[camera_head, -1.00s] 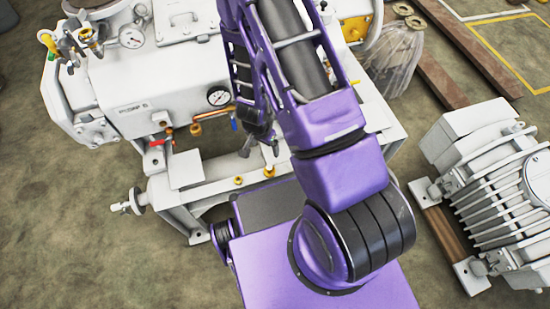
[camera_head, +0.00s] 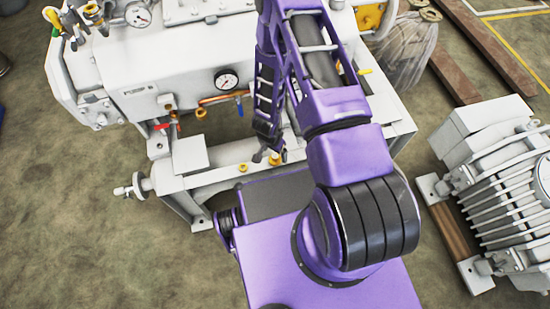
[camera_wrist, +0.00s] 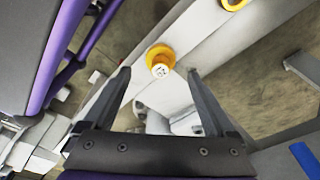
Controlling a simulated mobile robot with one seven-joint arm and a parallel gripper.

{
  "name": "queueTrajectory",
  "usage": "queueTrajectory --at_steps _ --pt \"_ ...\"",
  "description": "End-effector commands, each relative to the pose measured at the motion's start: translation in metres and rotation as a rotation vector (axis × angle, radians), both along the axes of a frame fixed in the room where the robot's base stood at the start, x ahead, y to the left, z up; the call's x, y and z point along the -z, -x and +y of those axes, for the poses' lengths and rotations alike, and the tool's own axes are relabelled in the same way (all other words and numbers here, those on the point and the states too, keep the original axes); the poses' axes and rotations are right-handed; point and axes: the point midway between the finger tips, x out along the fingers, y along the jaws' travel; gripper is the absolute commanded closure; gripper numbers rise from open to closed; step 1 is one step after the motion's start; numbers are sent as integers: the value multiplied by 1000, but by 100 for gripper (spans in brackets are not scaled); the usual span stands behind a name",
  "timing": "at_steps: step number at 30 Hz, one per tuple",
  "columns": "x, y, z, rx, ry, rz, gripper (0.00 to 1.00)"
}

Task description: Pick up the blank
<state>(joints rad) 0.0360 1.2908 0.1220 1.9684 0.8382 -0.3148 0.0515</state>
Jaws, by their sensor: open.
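A yellow round fitting with a pale marked top, which looks like the blank (camera_wrist: 161,58), sits on the pale ledge of the machine. In the wrist view it lies between and slightly beyond the fingertips. My gripper (camera_wrist: 158,72) is open and empty, with its two dark fingers on either side. In the head view my gripper (camera_head: 267,157) is low over the ledge, close beside the right-hand yellow fitting (camera_head: 278,159). A similar yellow fitting (camera_head: 243,167) stands to its left on the same ledge. Whether the fingers touch anything cannot be told.
The white machine (camera_head: 150,80) with a pressure gauge (camera_head: 227,80) and pipes stands behind and around my gripper. A grey finned unit (camera_head: 500,180) stands on the right. Beams (camera_head: 485,40) lie at the back right. The floor at left is clear.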

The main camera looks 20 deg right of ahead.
Motion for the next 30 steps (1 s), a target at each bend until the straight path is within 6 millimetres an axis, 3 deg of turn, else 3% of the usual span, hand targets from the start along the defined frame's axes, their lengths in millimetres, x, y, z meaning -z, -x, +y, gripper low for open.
queueTrajectory --at_steps 6,16,30 --pt "34 -2 -2 1 0 2 9" --pt "39 -3 -3 1 0 1 11" --pt "39 -3 -3 1 0 1 96"
